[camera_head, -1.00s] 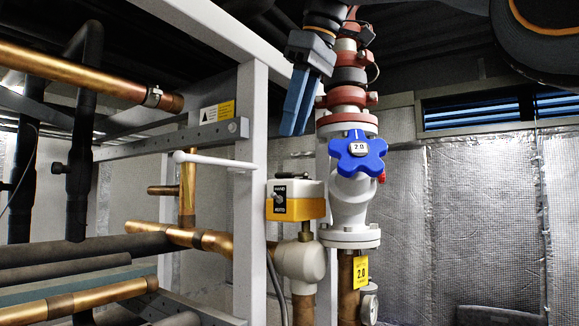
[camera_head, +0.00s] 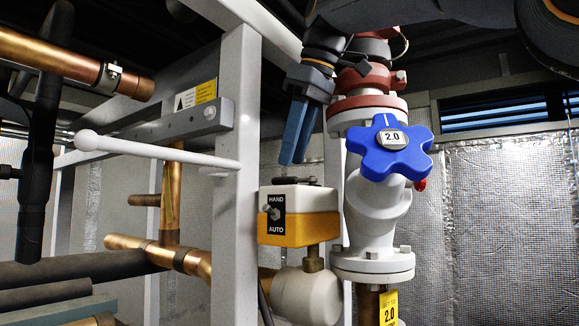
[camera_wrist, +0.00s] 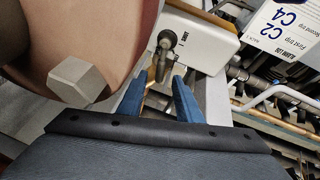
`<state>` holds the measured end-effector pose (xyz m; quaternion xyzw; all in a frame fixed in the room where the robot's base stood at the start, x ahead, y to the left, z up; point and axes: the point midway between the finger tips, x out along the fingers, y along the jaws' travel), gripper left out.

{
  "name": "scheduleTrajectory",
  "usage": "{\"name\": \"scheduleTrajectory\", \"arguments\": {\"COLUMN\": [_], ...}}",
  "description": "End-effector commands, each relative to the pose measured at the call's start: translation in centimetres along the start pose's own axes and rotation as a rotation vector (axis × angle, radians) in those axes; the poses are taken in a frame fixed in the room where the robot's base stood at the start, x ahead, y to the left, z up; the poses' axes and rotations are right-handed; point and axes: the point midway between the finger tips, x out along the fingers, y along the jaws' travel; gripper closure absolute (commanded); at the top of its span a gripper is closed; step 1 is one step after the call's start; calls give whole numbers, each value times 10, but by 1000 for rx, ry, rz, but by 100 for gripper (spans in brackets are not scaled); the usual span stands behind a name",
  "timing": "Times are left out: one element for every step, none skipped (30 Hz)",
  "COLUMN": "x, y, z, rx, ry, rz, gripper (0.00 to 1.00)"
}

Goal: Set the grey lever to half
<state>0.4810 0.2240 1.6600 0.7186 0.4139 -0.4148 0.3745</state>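A light grey, nearly white lever (camera_head: 160,151) with a ball end shows at the left in the head view. It points left from beside the upright post and lies close to level. My gripper (camera_head: 293,163) is to its right, fingers down, above the yellow and white HAND/AUTO box and apart from the lever. In the wrist view my gripper (camera_wrist: 161,77) has a gap between its blue fingers and holds nothing. A dark metal fitting with a round head (camera_wrist: 166,40) shows beyond the fingertips. I cannot make out the grey lever in the wrist view.
The HAND/AUTO box (camera_head: 298,228) sits below my gripper. A blue star handwheel (camera_head: 390,146) on a white valve stands to the right. The grey upright post (camera_head: 237,200) is between lever and box. Copper pipes (camera_head: 70,62) cross the left side.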

Motion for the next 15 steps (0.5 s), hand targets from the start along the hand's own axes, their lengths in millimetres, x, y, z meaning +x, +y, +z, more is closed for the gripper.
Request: {"name": "scheduleTrajectory", "arguments": {"x": [7, 11, 16, 20, 23, 27, 29, 31, 33, 34, 35, 36, 36, 36, 36], "y": [-1, -1, -1, -1, -1, -1, -1, -1, -1, -1, -1, -1, -1, 0, 0], "z": [0, 0, 0, 0, 0, 0, 0, 0, 0, 0, 0, 0, 0, 0, 0], "rx": [0, 0, 0, 0, 0, 0, 0, 0, 0, -1, -1, -1, -1, -1, -1], "ry": [-2, -1, -2, -1, -1, -1, 0, 0, -1, -1, 0, 0, 0, 1, 1], "rz": [-2, -2, -3, -2, -2, -2, -1, -1, -1, -1, -1, 0, 0, 0, 0], "gripper": [68, 68, 68, 68, 68, 68, 68, 68, 68, 68, 68, 68, 68, 68, 68]}}
